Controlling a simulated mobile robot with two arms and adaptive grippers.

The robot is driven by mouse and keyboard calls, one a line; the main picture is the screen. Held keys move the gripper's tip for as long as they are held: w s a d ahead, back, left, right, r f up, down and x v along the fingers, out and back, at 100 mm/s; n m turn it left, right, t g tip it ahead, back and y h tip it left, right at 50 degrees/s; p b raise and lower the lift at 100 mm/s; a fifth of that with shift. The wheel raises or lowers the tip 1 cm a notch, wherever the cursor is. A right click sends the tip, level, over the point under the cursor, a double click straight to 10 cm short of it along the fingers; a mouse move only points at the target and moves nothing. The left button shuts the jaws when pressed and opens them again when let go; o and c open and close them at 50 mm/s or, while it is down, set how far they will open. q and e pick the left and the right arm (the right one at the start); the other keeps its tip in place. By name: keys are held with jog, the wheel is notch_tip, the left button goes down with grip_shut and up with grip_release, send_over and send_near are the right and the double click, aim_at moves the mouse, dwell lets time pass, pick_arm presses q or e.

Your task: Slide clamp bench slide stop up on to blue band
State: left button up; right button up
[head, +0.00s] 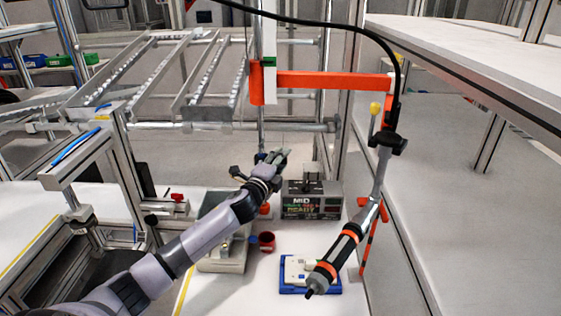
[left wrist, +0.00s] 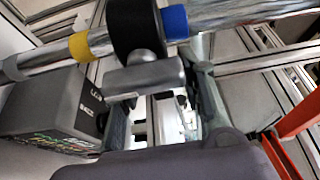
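The slide stop is a black collar (left wrist: 138,28) with a grey metal knob (left wrist: 145,76), seen in the left wrist view on a shiny rod (left wrist: 232,12). The collar's edge is right beside the blue band (left wrist: 175,22) and seems to touch it. A yellow band (left wrist: 79,46) is farther along the rod on the other side. My left gripper (left wrist: 160,105) has a finger at each end of the knob and appears shut on it. In the head view my left gripper (head: 280,158) is at the upright rod and hides the stop. My right gripper is not in view.
A grey box with a lit display (head: 312,201) stands just right of my left gripper. A black and orange tool (head: 338,258) hangs from a cable above a blue and white tray (head: 285,288). A small red cup (head: 267,242) stands on the bench. An orange arm (head: 335,82) crosses above.

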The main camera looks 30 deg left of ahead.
pick_arm(q)
grip_shut()
dwell(0.7)
